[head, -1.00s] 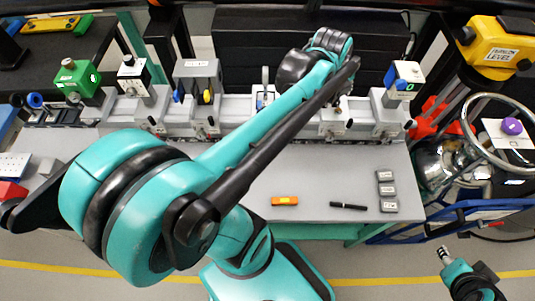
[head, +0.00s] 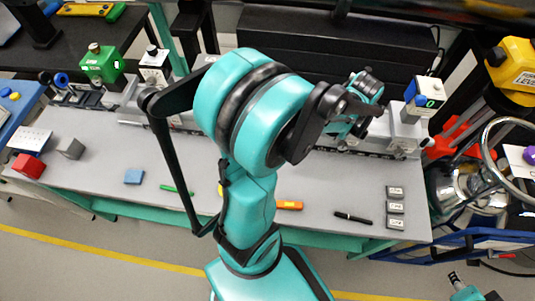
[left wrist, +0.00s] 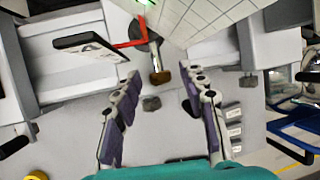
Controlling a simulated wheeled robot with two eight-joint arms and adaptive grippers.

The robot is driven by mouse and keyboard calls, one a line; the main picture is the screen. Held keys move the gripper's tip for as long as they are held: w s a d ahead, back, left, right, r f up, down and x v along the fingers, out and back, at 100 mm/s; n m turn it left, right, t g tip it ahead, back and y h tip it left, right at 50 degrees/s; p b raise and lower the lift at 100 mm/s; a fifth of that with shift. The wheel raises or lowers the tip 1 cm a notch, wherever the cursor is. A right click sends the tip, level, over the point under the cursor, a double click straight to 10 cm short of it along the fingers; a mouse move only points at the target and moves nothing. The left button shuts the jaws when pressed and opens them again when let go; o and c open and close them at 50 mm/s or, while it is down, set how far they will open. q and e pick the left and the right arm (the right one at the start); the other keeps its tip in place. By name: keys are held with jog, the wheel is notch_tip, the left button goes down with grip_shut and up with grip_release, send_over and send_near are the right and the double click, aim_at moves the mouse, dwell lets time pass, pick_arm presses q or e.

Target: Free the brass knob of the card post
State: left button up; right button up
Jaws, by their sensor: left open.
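I cannot tell how far the knob is from the fingertips in depth. A dark-edged card (left wrist: 90,47) and a red bar (left wrist: 131,44) are left of the stem.
A pale gridded plate (left wrist: 205,18) fills the top of the left wrist view.

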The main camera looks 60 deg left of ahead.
pick_arm(q)
jog(key=shift+w+d+m+g+y, duration=0.25)
jog(key=shift+d+m+g+y, duration=0.15)
jog(key=shift+g+y, duration=0.5)
jog(key=shift+w+d+f+g+y+b, duration=0.15)
jog(key=shift+w+g+y+b, duration=0.1)
jog(key=shift+g+y+b, duration=0.7)
jog(key=shift+g, duration=0.25)
jog(key=p+v, duration=0.1)
jog(key=v, duration=0.1)
jog(key=p+v, duration=0.1)
jog(key=v, duration=0.2)
jog(key=p+v, duration=0.1)
jog(key=v, duration=0.2)
jog(key=shift+s+r, duration=0.2)
jog(key=shift+r, duration=0.15)
jog(key=s+d+f+n+t+h+b, duration=0.2)
jog(key=s+n, duration=0.5)
jog(key=n, duration=0.6)
jog(key=s+d+f+n+t+h+b, duration=0.3)
jog(key=s+d+n, duration=0.4)
jog(key=n, duration=0.6)
jog(key=shift+s+d+f+t+h+b, duration=0.3)
jog(key=shift+s+t+h+b, duration=0.2)
jog(key=shift+t+b, duration=0.4)
